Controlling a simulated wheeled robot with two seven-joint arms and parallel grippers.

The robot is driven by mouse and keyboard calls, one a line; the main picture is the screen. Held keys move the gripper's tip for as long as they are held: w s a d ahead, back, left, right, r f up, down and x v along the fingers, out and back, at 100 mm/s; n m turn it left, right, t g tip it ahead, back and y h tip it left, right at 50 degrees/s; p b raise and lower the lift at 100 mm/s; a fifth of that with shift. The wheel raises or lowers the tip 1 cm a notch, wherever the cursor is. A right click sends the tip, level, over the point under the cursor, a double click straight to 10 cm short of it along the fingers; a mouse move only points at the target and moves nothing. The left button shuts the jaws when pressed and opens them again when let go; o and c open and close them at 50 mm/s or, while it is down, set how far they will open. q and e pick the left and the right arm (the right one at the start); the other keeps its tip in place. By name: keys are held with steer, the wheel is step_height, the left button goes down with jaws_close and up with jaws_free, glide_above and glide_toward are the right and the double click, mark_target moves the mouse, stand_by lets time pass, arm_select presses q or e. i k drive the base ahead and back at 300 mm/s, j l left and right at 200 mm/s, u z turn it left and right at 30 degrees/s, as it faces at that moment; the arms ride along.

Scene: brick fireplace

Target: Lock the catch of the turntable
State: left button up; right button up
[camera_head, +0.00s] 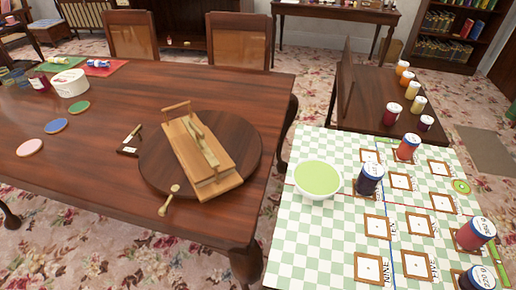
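The turntable (235,132) is a round dark wooden disc on the brown table, near its right end. A light wooden frame (199,155) with an upright bar at its far end and a slanted piece along its middle lies on the disc. A pale lever-like piece with a round knob (174,188) lies at the disc's near left edge. A small dark block (127,151) with a pale stick (133,131) is at the disc's left edge. I cannot tell which of these is the catch or whether it is locked. Neither gripper is in view.
The brown table (90,180) holds several coloured discs, a white tub (69,84) and mats. Right of it, a green checked table (325,235) bears a green bowl (317,181), cans and small frames. Two chairs stand behind. The brown table's near left is bare.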

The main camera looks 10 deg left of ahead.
mark_target(137, 131)
steer(key=u, duration=1.25)
steer(key=i+j+z, duration=0.1)
steer(key=j, duration=0.2)
steer(key=i+j+z, duration=0.1)
steer(key=i+j, duration=0.15)
